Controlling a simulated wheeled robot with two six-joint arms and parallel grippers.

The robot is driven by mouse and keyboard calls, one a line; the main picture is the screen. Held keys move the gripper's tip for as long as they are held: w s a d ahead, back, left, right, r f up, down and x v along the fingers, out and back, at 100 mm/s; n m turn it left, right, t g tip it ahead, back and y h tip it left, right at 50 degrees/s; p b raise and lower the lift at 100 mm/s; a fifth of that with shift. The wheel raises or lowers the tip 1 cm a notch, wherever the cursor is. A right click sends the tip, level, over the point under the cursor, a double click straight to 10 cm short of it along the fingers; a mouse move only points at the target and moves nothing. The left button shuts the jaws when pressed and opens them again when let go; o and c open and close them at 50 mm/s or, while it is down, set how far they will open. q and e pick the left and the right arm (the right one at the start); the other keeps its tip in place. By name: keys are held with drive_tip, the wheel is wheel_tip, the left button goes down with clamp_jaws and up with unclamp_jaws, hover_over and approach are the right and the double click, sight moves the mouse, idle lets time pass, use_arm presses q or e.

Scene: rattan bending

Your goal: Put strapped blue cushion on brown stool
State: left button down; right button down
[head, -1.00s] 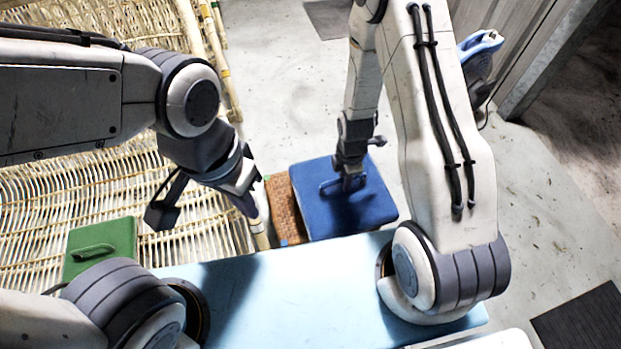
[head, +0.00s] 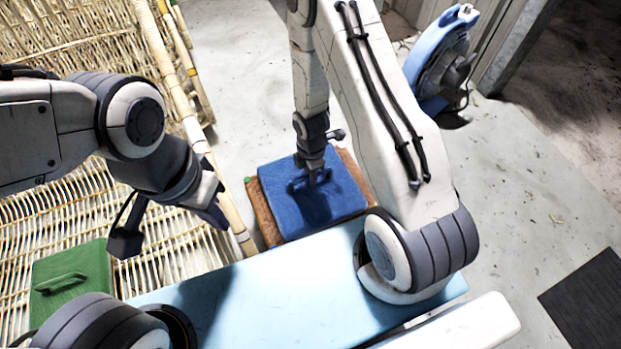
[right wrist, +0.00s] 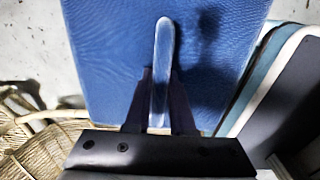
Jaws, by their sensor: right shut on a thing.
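The blue cushion (head: 325,207) with its strap is over the brown woven stool (head: 266,213), whose rim shows along the left side and at the upper right. Whether it touches the stool top is hard to tell. My right gripper (head: 311,185) is above the cushion, shut on its strap; in the right wrist view the strap (right wrist: 162,70) runs up between the fingers over the blue cushion (right wrist: 105,65). My left gripper (head: 215,212) hangs at the left above the rattan; its fingertips are not clear.
A green cushion (head: 72,285) with a handle lies on the large rattan frame (head: 60,210) at the left. A light blue surface (head: 270,300) is in front of the stool. A blue fan (head: 440,60) stands at the upper right. Bare floor (head: 530,190) lies to the right.

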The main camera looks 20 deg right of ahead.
drive_tip(key=shift+r, duration=0.1)
drive_tip(key=shift+f, duration=0.2)
drive_tip(key=c, duration=0.8)
unclamp_jaws()
drive_tip(key=shift+o, duration=0.2)
drive_tip(key=shift+r, duration=0.15)
